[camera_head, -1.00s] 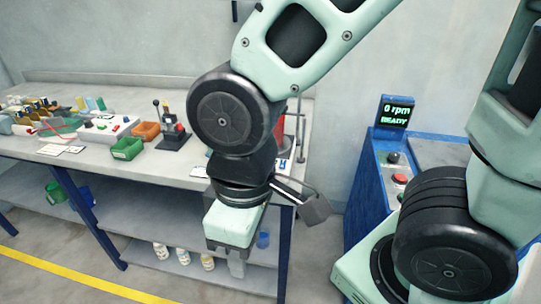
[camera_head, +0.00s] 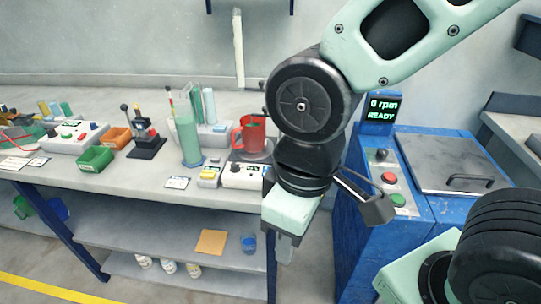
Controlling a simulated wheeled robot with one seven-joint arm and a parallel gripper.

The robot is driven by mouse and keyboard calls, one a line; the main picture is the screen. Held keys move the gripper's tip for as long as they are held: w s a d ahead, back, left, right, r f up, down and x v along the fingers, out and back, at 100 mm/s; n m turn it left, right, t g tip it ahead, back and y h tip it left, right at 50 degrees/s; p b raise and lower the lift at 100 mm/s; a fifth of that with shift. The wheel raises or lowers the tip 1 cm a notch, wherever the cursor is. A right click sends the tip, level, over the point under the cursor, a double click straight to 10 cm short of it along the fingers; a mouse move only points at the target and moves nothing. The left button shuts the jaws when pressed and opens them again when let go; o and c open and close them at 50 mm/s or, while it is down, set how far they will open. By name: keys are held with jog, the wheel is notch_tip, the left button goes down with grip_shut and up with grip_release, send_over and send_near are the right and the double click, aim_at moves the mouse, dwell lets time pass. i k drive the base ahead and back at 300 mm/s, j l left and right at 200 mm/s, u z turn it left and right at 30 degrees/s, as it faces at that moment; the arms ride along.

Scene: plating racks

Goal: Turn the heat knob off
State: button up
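A hotplate with a white front panel (camera_head: 243,174) stands at the right end of the bench, with a red beaker (camera_head: 251,134) on its round top. The panel carries small dark controls; which one is the heat knob, and how it is set, is too small to tell. My gripper (camera_head: 285,252) points down in front of the bench's right end, to the right of and lower than the panel, apart from it. Its fingers are too small and merged to show whether they are open. My arm hides the bench area just right of the hotplate.
A green cylinder (camera_head: 187,140) and a yellow-topped device (camera_head: 208,177) stand left of the hotplate. A blue machine (camera_head: 418,205) with a "0 rpm READY" display (camera_head: 382,108) stands right of my arm. Open floor lies before the bench's shelves.

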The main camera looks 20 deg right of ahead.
aim_at(234, 168)
jog(key=k+j, duration=0.1)
jog(key=j, duration=0.5)
jog(key=k+j+u, duration=0.1)
jog(key=j, duration=0.55)
